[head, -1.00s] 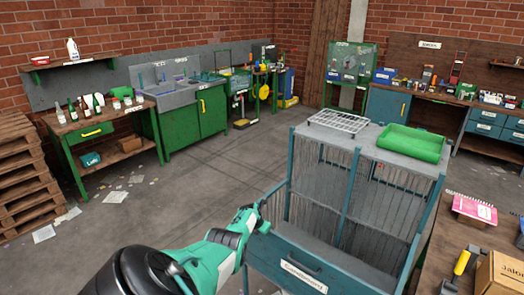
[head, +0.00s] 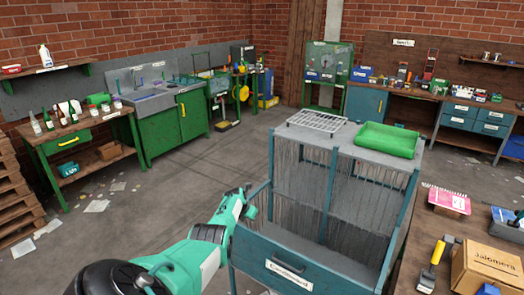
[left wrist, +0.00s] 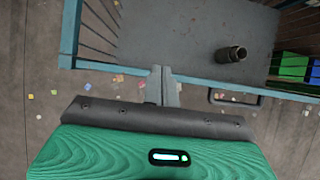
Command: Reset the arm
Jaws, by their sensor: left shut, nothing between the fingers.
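My left arm, green and white with black joints, comes in from the bottom left in the head view. Its gripper (head: 250,211) is beside the left front edge of a blue-green framed cabinet (head: 277,262); I cannot tell if they touch. In the left wrist view the gripper's fingers (left wrist: 164,84) are together and empty, in front of the cabinet's blue-green rail (left wrist: 190,78). My right gripper is not in view.
The cabinet has strip-curtain sides, a front handle, and a wire rack (head: 316,123) and green tray (head: 388,140) on top. A dark cylinder (left wrist: 231,54) lies on its grey inner surface. A workbench with a cardboard box (head: 488,270) stands at right. Floor at left is mostly open.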

